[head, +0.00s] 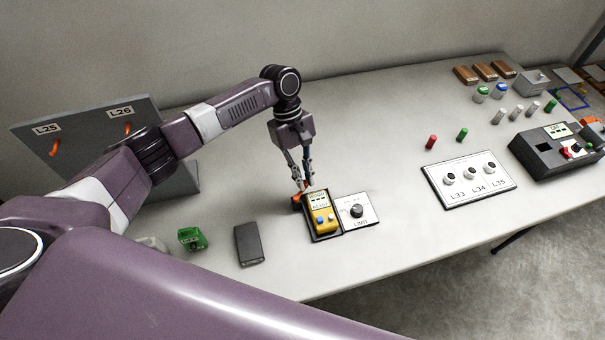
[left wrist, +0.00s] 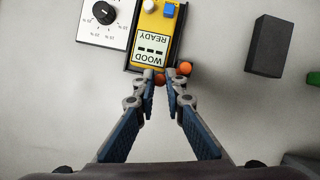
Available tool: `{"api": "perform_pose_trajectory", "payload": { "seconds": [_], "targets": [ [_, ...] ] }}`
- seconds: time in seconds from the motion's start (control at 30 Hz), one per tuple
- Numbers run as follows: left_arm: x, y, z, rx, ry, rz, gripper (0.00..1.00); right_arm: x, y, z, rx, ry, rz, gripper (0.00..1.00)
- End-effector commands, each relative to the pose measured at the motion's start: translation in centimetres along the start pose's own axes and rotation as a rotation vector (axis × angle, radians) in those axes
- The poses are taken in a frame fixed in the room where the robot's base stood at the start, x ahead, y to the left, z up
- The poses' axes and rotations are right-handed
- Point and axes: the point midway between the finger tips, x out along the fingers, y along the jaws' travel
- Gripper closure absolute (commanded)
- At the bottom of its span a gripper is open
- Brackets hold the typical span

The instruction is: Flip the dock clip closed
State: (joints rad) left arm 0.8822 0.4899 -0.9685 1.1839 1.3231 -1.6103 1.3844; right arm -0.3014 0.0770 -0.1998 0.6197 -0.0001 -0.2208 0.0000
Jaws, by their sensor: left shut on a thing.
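The yellow meter (head: 323,214), reading WOOD READY, lies in a black dock (head: 327,237) on the table. It also shows in the left wrist view (left wrist: 158,28). The orange dock clip (head: 297,201) is at the dock's far end; in the left wrist view its orange parts (left wrist: 185,68) show at and beside my fingertips. My left gripper (head: 303,185) points down at that end, its fingers closed in on the clip, part of which shows between them. The fingers hide some of the clip, so its exact angle is unclear. My right gripper is not in view.
A LIMIT dial plate (head: 356,211) adjoins the dock on the right. A dark block (head: 248,244) and a green block (head: 192,239) lie to the left. A panel with several knobs (head: 468,181) is further right, with bare table between.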

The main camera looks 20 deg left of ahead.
Motion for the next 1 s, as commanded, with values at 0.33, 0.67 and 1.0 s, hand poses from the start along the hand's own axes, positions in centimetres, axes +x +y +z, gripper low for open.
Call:
{"api": "perform_pose_trajectory", "payload": {
  "seconds": [0.33,0.67,1.0],
  "targets": [
    [0.2,0.6,1.4,0.266,-0.004,-0.11,1.0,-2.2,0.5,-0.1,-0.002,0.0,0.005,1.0],
    [0.7,0.7,2.2,0.492,-0.003,-0.203,1.0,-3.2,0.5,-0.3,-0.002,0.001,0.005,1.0],
    [0.9,0.6,2.6,0.609,-0.001,-0.251,1.0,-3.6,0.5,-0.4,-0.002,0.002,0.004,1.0]
  ]
}}
